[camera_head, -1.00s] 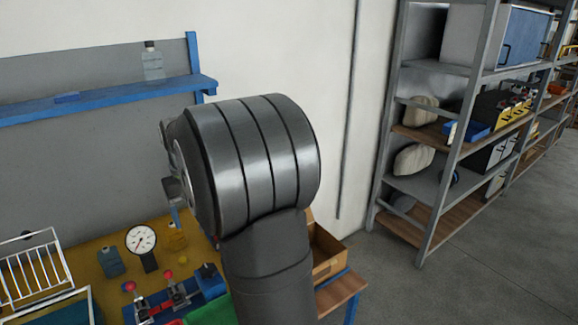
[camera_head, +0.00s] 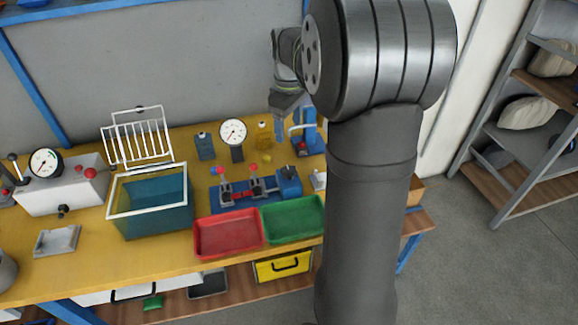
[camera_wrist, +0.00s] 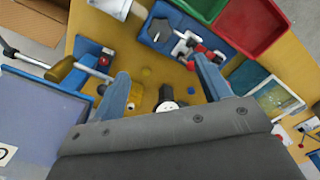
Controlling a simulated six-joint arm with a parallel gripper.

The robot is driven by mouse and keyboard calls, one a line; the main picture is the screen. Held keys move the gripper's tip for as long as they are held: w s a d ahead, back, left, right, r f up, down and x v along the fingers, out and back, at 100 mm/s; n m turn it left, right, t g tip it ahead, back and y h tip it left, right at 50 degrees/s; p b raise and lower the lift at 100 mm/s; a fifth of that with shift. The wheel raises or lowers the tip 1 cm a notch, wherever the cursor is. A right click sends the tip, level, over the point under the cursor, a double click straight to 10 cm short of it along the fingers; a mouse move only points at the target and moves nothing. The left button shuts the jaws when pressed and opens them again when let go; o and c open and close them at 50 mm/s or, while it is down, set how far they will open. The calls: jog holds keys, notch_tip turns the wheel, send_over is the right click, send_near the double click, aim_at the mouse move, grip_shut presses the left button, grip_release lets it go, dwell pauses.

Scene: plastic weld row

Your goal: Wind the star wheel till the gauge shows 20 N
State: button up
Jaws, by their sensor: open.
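My gripper (camera_head: 279,122) hangs over the back right of the bench, open and empty. In the wrist view its two blue fingers (camera_wrist: 162,75) stand wide apart with the bench below. A blue clamp fixture (camera_head: 242,196) carries red-knobbed levers and, at its right end, a blue block with a dark knob (camera_head: 288,172), likely the star wheel. That block also shows in the wrist view (camera_wrist: 158,30), beyond the fingers. A round white dial gauge (camera_head: 232,132) stands on a dark stand behind the fixture. Its reading is too small to tell.
Red (camera_head: 228,236) and green (camera_head: 292,222) trays lie in front of the fixture. A teal bin (camera_head: 156,229) and a white rack (camera_head: 137,142) stand left. A white box (camera_head: 66,190) with another gauge (camera_head: 45,163) is farther left. A blue press (camera_head: 308,130) stands near my gripper.

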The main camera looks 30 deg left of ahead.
aim_at(289, 170)
notch_tip(289, 170, down, 15)
jog(key=shift+f, duration=0.2)
dwell(0.3)
jog(key=c, duration=1)
